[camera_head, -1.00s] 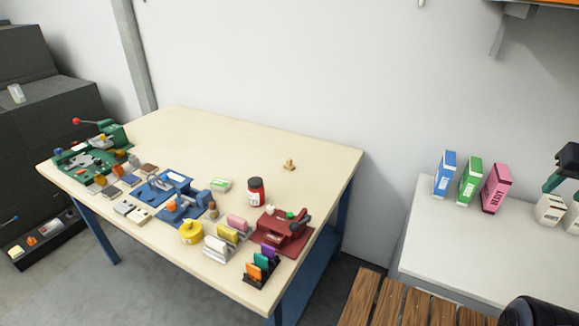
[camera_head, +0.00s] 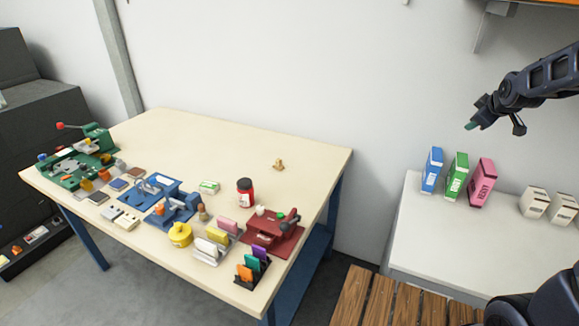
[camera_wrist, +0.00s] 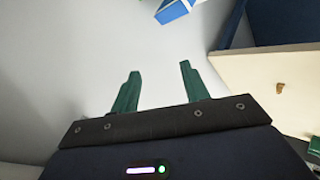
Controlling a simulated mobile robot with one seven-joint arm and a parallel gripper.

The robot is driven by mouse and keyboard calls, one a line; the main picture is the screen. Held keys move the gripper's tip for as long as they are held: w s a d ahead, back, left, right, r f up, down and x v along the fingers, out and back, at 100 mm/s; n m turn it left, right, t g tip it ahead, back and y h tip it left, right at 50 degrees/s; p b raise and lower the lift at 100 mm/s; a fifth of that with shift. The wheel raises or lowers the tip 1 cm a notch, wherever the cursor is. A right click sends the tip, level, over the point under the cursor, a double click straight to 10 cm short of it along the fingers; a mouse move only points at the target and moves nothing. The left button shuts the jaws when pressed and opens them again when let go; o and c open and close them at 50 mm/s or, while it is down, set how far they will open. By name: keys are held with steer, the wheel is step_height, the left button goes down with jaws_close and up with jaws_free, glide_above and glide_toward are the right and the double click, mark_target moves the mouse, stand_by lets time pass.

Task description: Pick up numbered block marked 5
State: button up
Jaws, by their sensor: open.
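No number 5 is readable in either view. Two white blocks with dark markings, a left one (camera_head: 533,202) and a right one (camera_head: 562,211), stand on the pale side table at the right; their markings are too small to read. My gripper (camera_head: 494,128) hangs in the air above and left of these blocks, over the green and pink boxes. In the wrist view its two green fingers (camera_wrist: 160,80) are spread apart with nothing between them.
Blue (camera_head: 432,170), green (camera_head: 456,176) and pink (camera_head: 482,182) boxes stand upright on the side table (camera_head: 430,240). The blue box shows in the wrist view (camera_wrist: 173,11). A cream workbench (camera_head: 230,145) holds tools, coloured cards and a red jar (camera_head: 245,192); its back middle is mostly clear.

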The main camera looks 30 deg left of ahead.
steer(key=w+a+f+n+t+y, duration=0.1)
steer(key=w+a+f+n+y, duration=0.3)
steer(key=a, duration=0.6)
steer(key=w+a+f+n+t, duration=0.1)
steer(key=w+a+f+n, duration=0.2)
steer(key=w+a+n, duration=0.5)
steer(key=w+a+f+n+t+y, duration=0.1)
steer(key=w+a+f+n+y, duration=0.2)
steer(key=a, duration=0.8)
steer(key=s+a+f+n+g+y, duration=0.1)
steer(key=s+a+f+n+y, duration=0.15)
steer(key=a+n, duration=0.45)
steer(key=s+a+f+n+g+y, duration=0.1)
steer(key=s+a+f+n, duration=0.25)
steer(key=a, duration=0.55)
steer(key=s+a+f+n+g+y, duration=0.2)
steer(key=s+a+f+n+g, duration=0.1)
steer(key=s+a+f+n, duration=0.4)
steer(key=s+a+f+n+g+y, duration=0.3)
steer(key=s+a+n, duration=0.25)
steer(key=a, duration=0.35)
glide_toward(280, 160)
steer(key=x, duration=0.3)
steer(key=shift+w+a+r, duration=0.1)
steer(key=shift+a, duration=0.35)
steer(key=shift+x, duration=3.55)
jaws_close()
